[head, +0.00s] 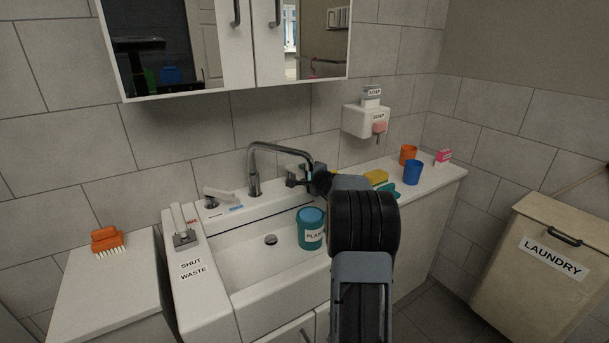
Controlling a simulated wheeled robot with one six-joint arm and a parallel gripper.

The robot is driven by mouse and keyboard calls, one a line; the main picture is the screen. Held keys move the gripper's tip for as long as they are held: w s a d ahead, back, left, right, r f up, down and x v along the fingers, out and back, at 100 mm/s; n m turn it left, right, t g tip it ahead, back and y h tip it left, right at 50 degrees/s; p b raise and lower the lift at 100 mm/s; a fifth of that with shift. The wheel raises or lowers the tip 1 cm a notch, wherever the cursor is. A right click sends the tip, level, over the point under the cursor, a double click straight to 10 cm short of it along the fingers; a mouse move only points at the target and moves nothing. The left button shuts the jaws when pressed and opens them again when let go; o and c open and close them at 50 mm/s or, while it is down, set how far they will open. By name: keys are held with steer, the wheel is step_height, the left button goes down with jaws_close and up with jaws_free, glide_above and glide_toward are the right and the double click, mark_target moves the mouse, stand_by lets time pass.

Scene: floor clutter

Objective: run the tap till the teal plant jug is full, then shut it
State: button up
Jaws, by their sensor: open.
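The teal plant jug (311,230), with a white label partly reading "PLAN", stands upright in the white basin (246,262). The chrome tap (254,168) rises behind the basin, and its spout arches right to end above the jug. I see no water stream, and the water level inside the jug cannot be made out. A pale lever (219,194) sits on the ledge left of the tap, by a small blue mark. My gripper (297,177) is open near the spout's end, above the jug; my arm hides part of the basin's right side. Whether it touches the spout is unclear.
A grey-white lever (182,227) stands on the left ledge above the label "SHUT WASTE". Orange (408,154) and blue (413,173) cups, a yellow sponge (376,178) and a pink box (443,156) occupy the right counter. A soap dispenser (367,120) and mirror cabinet (225,50) hang above.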

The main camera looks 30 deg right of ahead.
jaws_close()
stand_by(0.4)
